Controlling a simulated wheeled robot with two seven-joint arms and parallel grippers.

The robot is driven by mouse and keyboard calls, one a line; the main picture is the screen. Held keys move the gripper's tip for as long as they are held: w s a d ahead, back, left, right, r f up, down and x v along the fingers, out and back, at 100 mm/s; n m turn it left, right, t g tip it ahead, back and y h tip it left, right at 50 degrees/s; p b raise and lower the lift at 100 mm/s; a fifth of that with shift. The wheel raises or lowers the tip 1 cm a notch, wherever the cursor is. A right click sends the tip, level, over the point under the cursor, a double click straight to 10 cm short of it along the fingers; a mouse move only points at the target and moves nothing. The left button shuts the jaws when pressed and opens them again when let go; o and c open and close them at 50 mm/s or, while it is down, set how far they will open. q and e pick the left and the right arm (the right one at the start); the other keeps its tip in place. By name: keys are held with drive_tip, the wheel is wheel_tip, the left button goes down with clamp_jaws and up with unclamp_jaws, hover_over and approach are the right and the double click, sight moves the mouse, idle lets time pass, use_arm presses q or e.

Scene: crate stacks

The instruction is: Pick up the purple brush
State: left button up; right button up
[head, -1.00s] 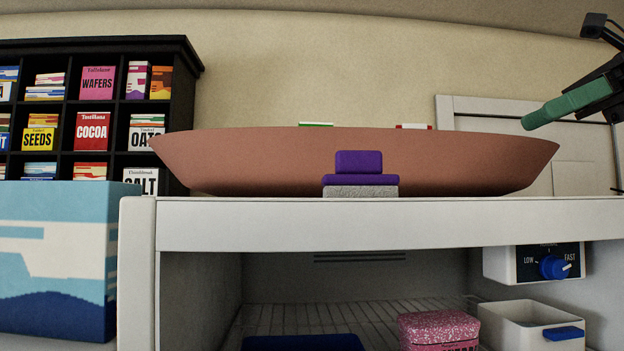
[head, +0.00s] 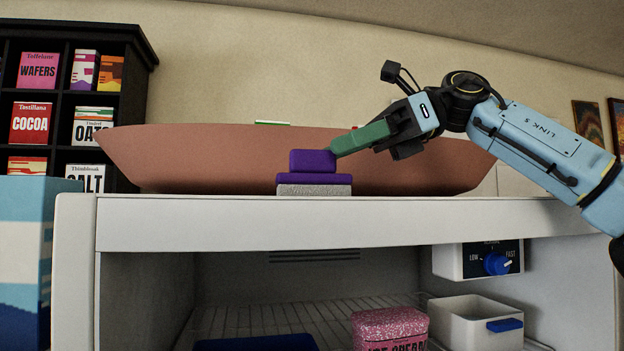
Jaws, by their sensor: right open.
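The purple brush (head: 314,179) stands on the top front edge of the white cabinet, with its grey bristle pad down and its purple grip block up. My right gripper (head: 338,147) comes in from the right with green fingers pointing left and slightly down. Its fingertips are at the upper right side of the brush's grip; I cannot tell whether they touch it. The gripper is open and holds nothing. The near finger hides the far one. My left gripper is not in view.
A large terracotta bowl (head: 190,158) stands right behind the brush on the white cabinet (head: 300,228). The open compartment below holds a pink glittery tin (head: 390,326), a white bin (head: 474,326) and a blue dial (head: 495,264). A black shelf of packets (head: 100,42) stands at left.

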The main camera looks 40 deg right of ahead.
sight(324, 150)
drive_tip(key=p+x, duration=0.1)
drive_tip(key=x, duration=0.4)
drive_tip(key=shift+w+r, duration=0.15)
drive_tip(key=shift+r, duration=0.05)
drive_tip(key=shift+d, duration=0.15)
drive_tip(key=shift+c, duration=0.8)
clamp_jaws()
drive_tip(key=shift+r, duration=0.1)
